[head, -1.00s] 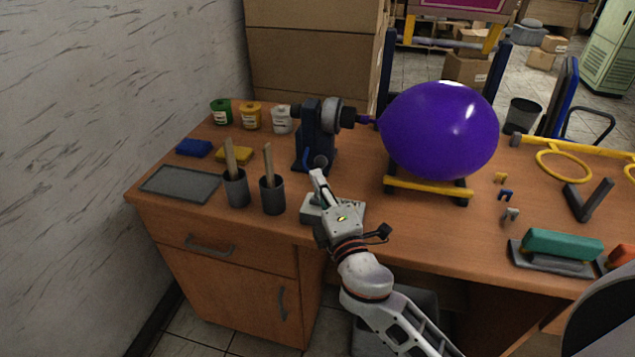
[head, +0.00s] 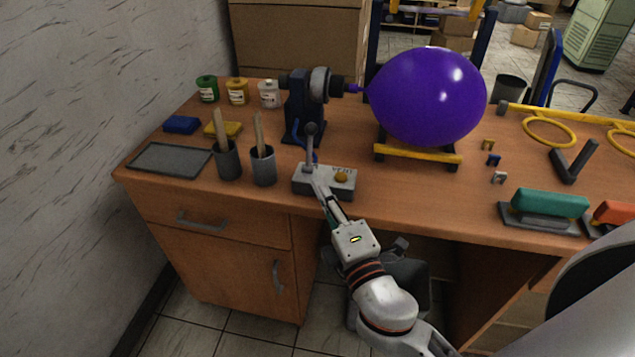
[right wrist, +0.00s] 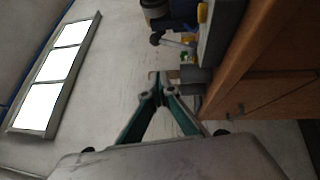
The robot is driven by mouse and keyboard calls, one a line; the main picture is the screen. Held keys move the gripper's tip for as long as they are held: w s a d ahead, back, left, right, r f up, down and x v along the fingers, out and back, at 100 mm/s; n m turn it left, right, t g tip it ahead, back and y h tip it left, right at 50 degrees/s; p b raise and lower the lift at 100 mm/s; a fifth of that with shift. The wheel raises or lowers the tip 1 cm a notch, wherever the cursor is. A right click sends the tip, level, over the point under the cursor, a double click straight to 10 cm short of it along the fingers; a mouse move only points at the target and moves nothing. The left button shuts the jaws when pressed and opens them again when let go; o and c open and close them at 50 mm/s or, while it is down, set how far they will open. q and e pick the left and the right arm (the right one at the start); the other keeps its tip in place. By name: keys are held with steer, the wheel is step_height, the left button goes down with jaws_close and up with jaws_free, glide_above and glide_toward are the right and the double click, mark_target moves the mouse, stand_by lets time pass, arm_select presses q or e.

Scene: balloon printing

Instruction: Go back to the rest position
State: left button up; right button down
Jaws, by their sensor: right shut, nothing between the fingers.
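My right gripper (head: 319,188) is shut and empty in the head view. Its fingertips are at the front of the grey control box (head: 343,190) with a lever and a yellow button; I cannot tell whether they touch it. In the right wrist view the closed fingers (right wrist: 154,80) point up the picture, with the desk edge to their right. The purple balloon (head: 428,97) is inflated on the nozzle of the dark inflating machine (head: 303,107) and lies over a yellow-barred stand (head: 418,152). My left gripper is not in view.
The wooden desk (head: 400,200) holds two grey cups (head: 228,162) with wooden handles, paint jars (head: 238,92), a grey pad (head: 170,160), a green-handled tool (head: 549,205) and yellow rings (head: 550,130). A wall stands at the left. Floor shows in front of the cabinet.

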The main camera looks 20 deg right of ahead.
stand_by(0.4)
steer(key=s+f+m+g, duration=0.3)
steer(key=s+f+m, duration=0.2)
steer(key=f, duration=0.6)
steer(key=s+d+f+m+g+y, duration=0.1)
steer(key=s+f+m+g, duration=0.2)
steer(key=f, duration=0.8)
steer(key=s+f+m+g+y, duration=0.1)
steer(key=s+f+m+g, duration=0.2)
steer(key=s+f+m, duration=0.3)
step_height(320, 180, down, 5)
steer(key=shift+s+d+f+m, duration=0.1)
steer(key=shift+s+d+m, duration=0.05)
steer(key=shift+s+m, duration=0.3)
